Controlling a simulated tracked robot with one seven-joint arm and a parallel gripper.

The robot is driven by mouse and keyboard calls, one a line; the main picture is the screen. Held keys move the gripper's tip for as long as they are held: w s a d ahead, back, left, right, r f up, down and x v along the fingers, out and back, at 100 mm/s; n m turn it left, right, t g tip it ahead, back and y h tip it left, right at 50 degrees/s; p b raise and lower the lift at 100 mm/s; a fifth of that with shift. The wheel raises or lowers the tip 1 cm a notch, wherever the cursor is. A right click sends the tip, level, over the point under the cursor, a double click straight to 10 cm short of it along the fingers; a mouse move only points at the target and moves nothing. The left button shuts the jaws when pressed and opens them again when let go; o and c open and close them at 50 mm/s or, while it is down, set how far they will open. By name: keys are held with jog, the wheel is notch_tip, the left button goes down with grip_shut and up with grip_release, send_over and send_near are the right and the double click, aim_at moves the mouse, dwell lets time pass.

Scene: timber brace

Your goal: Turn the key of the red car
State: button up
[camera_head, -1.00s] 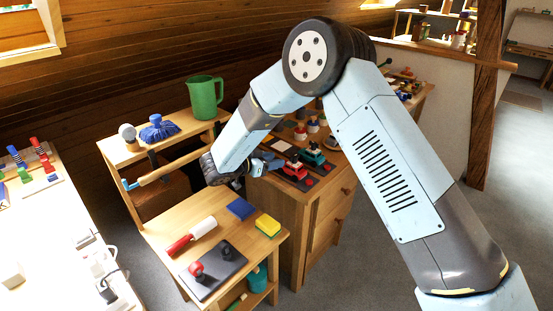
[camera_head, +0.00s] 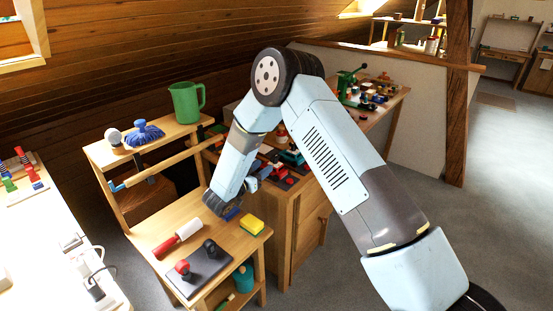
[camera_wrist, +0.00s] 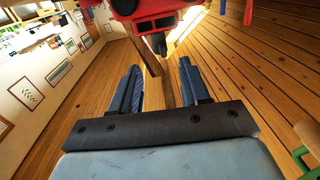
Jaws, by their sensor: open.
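The red car (camera_head: 276,168) sits on the wooden cabinet, partly hidden by my arm and hand. In the wrist view the red car (camera_wrist: 152,14) fills the top edge, cut off by the frame. A dark key-like piece (camera_wrist: 158,43) sticks out of it toward my gripper. My gripper (camera_wrist: 159,68) is open, its two blue fingers apart with nothing between them. The dark piece appears just past the fingertips, roughly centred between them. In the head view my gripper (camera_head: 262,178) is beside the red car, at the cabinet's left edge.
A teal car (camera_head: 293,156) stands just behind the red one. A lower bench (camera_head: 190,212) at the left holds a yellow sponge (camera_head: 251,225), a red-and-white roller (camera_head: 177,238) and a dark board (camera_head: 203,271). A green jug (camera_head: 187,102) stands on the shelf behind.

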aim_at(273, 159)
jog(key=x, duration=0.8)
jog(key=shift+w+d, duration=0.3)
jog(key=shift+c, duration=0.4)
